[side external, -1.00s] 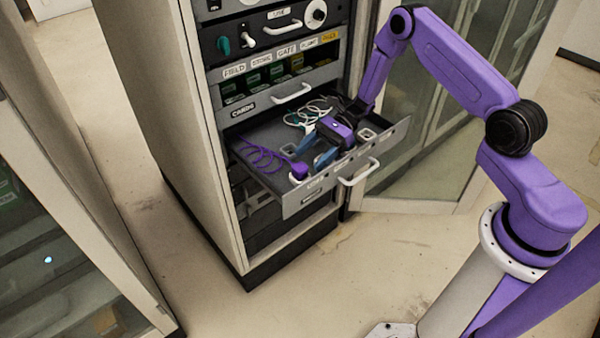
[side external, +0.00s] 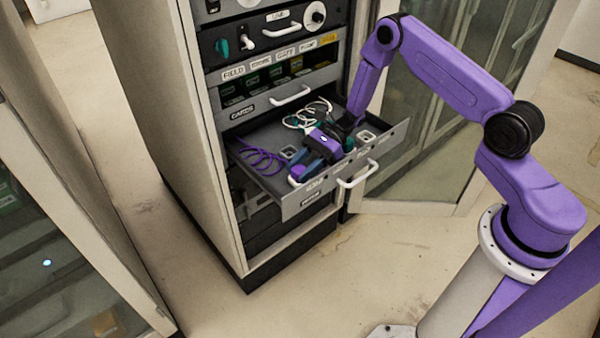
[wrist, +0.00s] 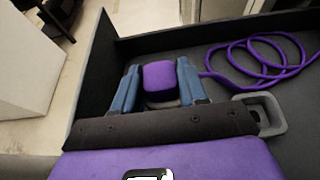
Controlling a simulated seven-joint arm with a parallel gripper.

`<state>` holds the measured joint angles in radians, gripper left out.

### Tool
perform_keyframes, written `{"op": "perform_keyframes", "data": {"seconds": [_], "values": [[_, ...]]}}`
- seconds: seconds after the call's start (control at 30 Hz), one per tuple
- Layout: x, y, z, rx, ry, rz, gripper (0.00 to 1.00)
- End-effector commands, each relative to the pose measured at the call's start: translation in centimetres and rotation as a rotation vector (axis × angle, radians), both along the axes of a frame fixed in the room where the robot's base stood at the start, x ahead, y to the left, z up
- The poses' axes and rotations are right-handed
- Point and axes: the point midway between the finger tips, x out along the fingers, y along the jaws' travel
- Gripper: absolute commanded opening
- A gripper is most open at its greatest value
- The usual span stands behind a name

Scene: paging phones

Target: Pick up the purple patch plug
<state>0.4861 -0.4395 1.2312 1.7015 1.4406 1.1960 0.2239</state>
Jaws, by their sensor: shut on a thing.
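The purple patch plug (wrist: 160,82) sits between the two blue fingers of my gripper (wrist: 155,88) in the wrist view. The fingers are shut on it from both sides. Its coiled purple cord (wrist: 265,62) lies on the drawer floor to the right in the wrist view, and to the left in the side view (side external: 262,160). In the side view my gripper (side external: 302,165) is down inside the open drawer (side external: 287,205), near its front wall, and my purple hand hides most of the plug. I cannot tell whether the plug touches its holder.
A grey socket (wrist: 265,112) stands beside the plug. A white cord (side external: 303,117) lies at the back of the drawer. The drawer walls are close around my gripper. A white drawer handle (side external: 357,175) sticks out in front. An open glass door (side external: 430,140) stands to the right.

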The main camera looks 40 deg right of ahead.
Motion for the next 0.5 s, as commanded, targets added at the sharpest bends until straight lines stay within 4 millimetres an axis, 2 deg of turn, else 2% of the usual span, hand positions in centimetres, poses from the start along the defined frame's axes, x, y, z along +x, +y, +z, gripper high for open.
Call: {"op": "perform_keyframes", "data": {"seconds": [0.27,0.5], "values": [[0.1,0.0,0.9,0.002,-0.001,-0.001,0.11],[-0.3,-0.1,3.7,0.001,0.0,0.0,0.11]]}}
